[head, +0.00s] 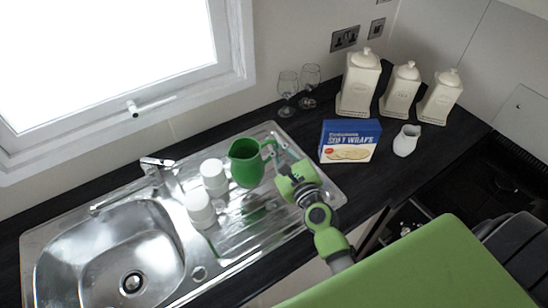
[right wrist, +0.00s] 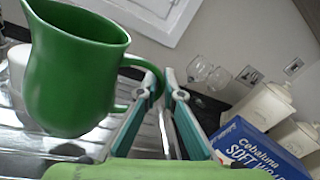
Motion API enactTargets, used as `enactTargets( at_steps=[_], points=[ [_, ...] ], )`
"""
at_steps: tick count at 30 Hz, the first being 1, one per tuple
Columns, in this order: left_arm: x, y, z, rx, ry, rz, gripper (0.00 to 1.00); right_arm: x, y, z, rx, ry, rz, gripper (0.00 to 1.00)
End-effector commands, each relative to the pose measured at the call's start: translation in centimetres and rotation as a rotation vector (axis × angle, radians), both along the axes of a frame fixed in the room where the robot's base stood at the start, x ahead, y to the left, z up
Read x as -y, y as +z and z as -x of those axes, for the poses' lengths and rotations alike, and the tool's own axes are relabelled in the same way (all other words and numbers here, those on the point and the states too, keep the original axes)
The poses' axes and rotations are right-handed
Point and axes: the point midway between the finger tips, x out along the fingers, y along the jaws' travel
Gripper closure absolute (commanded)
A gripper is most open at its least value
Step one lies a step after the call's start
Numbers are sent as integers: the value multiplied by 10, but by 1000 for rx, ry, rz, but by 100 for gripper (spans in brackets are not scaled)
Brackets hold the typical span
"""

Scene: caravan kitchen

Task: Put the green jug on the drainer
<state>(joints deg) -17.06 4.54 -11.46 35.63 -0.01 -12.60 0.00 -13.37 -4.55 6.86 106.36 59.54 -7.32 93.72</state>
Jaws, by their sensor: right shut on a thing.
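The green jug (head: 246,163) is over the ribbed metal drainer (head: 255,213), with its handle toward the right. My right gripper (head: 279,158) is shut on the jug's handle from the right side. In the right wrist view the jug (right wrist: 72,70) looks upright or slightly tilted, and the gripper's fingers (right wrist: 160,88) close around its handle. I cannot tell whether the jug's base touches the drainer or hangs just above it. My left gripper is not in view.
White cups (head: 201,209) stand on the drainer left of the jug, beside the sink bowl (head: 110,255). A wraps box (head: 350,141), a small white jug (head: 406,140), two glasses (head: 288,92) and cream canisters (head: 401,90) stand on the dark worktop. The drainer's front right part is clear.

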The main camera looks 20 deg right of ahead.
Motion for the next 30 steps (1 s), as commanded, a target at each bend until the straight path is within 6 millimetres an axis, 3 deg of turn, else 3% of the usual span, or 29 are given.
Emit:
enactTargets(
  at_steps=[1,11,21,30],
  points=[
    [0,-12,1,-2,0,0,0,2,-10,-6,4,0,-1,100],
    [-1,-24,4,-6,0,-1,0,6,-22,-18,4,0,-1,100],
    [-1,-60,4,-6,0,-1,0,8,-58,-23,3,0,0,100],
    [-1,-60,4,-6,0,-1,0,8,-57,-23,4,-1,-1,100]
  ],
)
